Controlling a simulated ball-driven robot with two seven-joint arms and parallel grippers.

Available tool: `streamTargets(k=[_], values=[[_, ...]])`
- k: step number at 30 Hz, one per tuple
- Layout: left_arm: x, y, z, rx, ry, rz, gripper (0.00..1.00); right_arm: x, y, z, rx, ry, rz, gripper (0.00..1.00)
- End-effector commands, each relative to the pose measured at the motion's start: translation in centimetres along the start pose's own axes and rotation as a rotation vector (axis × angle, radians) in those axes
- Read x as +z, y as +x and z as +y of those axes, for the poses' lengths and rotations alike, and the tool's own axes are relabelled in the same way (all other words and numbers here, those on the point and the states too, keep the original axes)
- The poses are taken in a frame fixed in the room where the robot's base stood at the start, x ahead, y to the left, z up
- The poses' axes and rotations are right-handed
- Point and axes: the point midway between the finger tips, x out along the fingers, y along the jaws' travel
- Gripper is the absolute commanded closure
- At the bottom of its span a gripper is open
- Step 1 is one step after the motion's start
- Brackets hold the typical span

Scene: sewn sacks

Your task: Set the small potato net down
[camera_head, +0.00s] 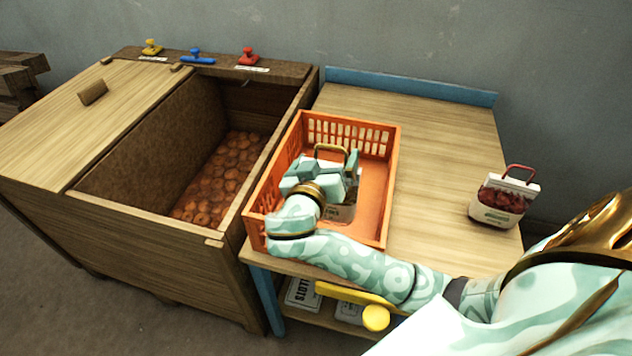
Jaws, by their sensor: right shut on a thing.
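My right gripper (322,177) reaches into the orange crate (392,180) from the front. It is shut on the small potato net (343,212), a pale bag with dark print and an olive carrying handle. My gripper and wrist cover much of the net, so its contents hardly show. The net is inside the crate, toward the middle. Whether its bottom touches the crate floor cannot be told. The crate stands on the left part of the wooden table (440,150). My left gripper is out of view.
A red-handled net of dark red produce (499,200) stands at the table's right. A wooden bin (140,150), half lidded, holds reddish-brown produce on the left. Yellow, blue and red stamps (248,57) line its back edge. Printed bags (302,293) lie under the table. The table between crate and red-handled net is clear.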

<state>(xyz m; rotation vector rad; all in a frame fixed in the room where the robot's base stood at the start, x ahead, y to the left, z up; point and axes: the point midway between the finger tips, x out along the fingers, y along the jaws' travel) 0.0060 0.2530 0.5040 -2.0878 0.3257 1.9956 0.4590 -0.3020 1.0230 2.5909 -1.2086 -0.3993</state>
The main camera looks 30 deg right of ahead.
Motion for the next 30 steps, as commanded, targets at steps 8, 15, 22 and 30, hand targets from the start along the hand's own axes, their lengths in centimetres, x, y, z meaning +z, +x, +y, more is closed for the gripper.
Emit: streamTargets(k=[8, 15, 22, 30], values=[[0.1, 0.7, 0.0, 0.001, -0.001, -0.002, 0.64, 1.5, -0.3, -2.2, 0.002, -0.002, 0.002, 0.65], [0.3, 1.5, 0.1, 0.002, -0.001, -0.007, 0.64, 4.2, 0.1, -3.3, 0.002, -0.001, 0.003, 0.65], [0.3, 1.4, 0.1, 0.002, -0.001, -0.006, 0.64, 4.2, 0.1, -3.3, 0.001, 0.001, 0.002, 0.65], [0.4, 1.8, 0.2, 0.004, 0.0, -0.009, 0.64, 4.9, 0.1, -3.5, 0.0, 0.001, 0.001, 0.65]])
